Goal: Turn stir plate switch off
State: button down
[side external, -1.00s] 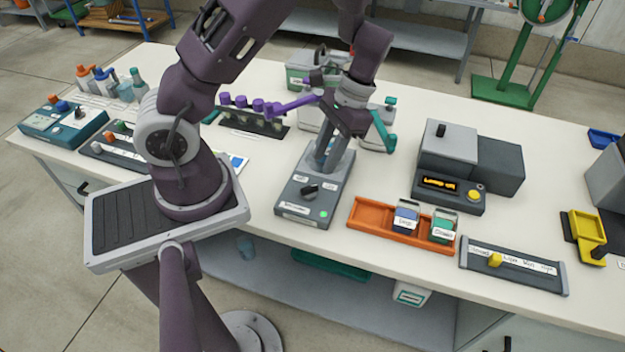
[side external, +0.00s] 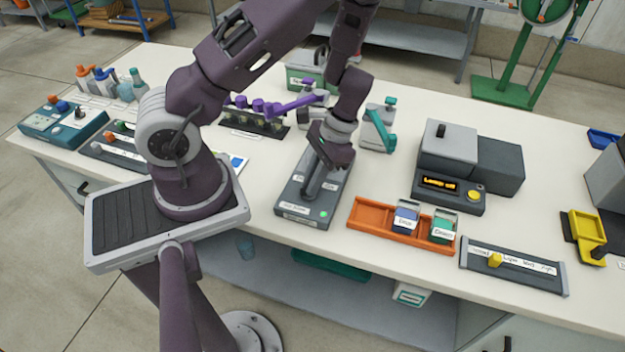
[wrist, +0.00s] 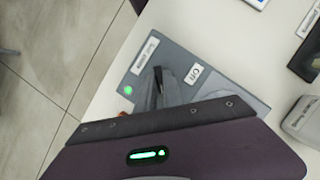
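The stir plate (side external: 293,211) is a grey box at the table's front edge, with white labels and a lit green light (side external: 323,214). The light also shows in the wrist view (wrist: 127,89). My gripper (side external: 308,192) points down onto the plate's front part, fingertips at the dark switch knob's place. The knob is hidden behind the fingers, so its setting cannot be read. In the wrist view my gripper (wrist: 160,78) lies between the front label (wrist: 145,55) and the "Off" label (wrist: 194,73). Whether the fingers grip the knob cannot be told.
An orange tray (side external: 372,232) with small containers stands just right of the plate. A teal-handled device (side external: 378,130) and a rack with purple knobs (side external: 255,122) stand behind. A grey unit with an orange display (side external: 447,186) is further right.

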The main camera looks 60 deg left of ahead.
jog(key=shift+n, duration=0.4)
jog(key=n+h, duration=0.1)
jog(key=n, duration=0.2)
jog(key=shift+a+n+t+h, duration=0.2)
jog(key=shift+n+t+h, duration=0.1)
jog(key=shift+n+h, duration=0.1)
jog(key=n, duration=0.2)
jog(key=n+t+h, duration=0.1)
jog(key=n, duration=0.1)
jog(key=shift+s+a+n, duration=0.1)
jog(key=shift+a+n, duration=0.05)
jog(key=shift+n, duration=0.15)
jog(key=n+t+h, duration=0.1)
jog(key=n, duration=0.3)
jog(key=shift+s+a, duration=0.1)
jog(key=shift+s, duration=0.05)
jog(key=shift+s+n+t+h, duration=0.15)
jog(key=shift+n+t, duration=0.35)
jog(key=shift+n, duration=0.6)
jog(key=shift+w+n+t+h, duration=0.15)
jog(key=shift+n+t, duration=0.35)
jog(key=shift+n, duration=0.6)
jog(key=shift+s+n, duration=0.15)
jog(key=shift+n, duration=0.15)
jog(key=c, duration=1.5)
grip_release()
